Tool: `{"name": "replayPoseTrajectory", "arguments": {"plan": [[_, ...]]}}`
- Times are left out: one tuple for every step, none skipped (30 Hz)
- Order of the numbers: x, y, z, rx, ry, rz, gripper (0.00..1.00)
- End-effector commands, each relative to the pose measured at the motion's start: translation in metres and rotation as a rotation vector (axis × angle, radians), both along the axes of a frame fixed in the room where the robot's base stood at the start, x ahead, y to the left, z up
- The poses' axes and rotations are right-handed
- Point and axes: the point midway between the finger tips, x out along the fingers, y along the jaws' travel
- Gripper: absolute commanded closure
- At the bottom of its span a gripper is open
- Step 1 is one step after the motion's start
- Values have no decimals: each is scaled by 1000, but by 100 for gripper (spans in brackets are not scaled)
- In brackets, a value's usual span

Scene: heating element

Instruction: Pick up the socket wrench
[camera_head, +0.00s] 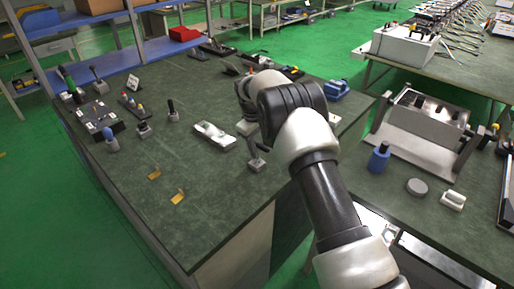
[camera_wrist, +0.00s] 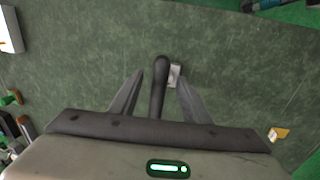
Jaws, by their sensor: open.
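A dark tool with a rounded end, which looks like the socket wrench (camera_wrist: 159,88), stands between my gripper's fingers in the wrist view. A small light grey base (camera_wrist: 175,76) shows beside its rounded end. My gripper (camera_wrist: 161,79) is open, with one finger on each side of the tool. I see a gap at the right finger; whether the left finger touches it I cannot tell. In the head view the grey base (camera_head: 257,166) stands on the green bench top below my arm, and my arm hides much of the gripper and the tool.
A flat silver part (camera_head: 213,135) lies left of the base.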

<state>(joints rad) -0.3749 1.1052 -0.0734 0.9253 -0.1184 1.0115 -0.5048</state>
Motion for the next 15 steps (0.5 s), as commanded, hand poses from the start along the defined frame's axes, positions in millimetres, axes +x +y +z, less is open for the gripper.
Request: {"name": "replayPoseTrajectory", "arguments": {"plan": [[1,0,-2,0,-1,0,57],[1,0,-3,1,-2,0,57],[1,0,-3,1,-2,0,57],[1,0,-3,1,-2,0,57],[1,0,-3,1,-2,0,57],[1,0,-3,1,-2,0,57],[1,0,-3,1,-2,0,57],[1,0,-3,1,-2,0,57],[1,0,-3,1,-2,0,64],[1,0,-3,1,-2,0,69],[1,0,-3,1,-2,0,74],[1,0,-3,1,-2,0,81],[1,0,-3,1,-2,0,86],[1,0,-3,1,-2,0,91],[1,0,-3,0,-1,0,98]]}}
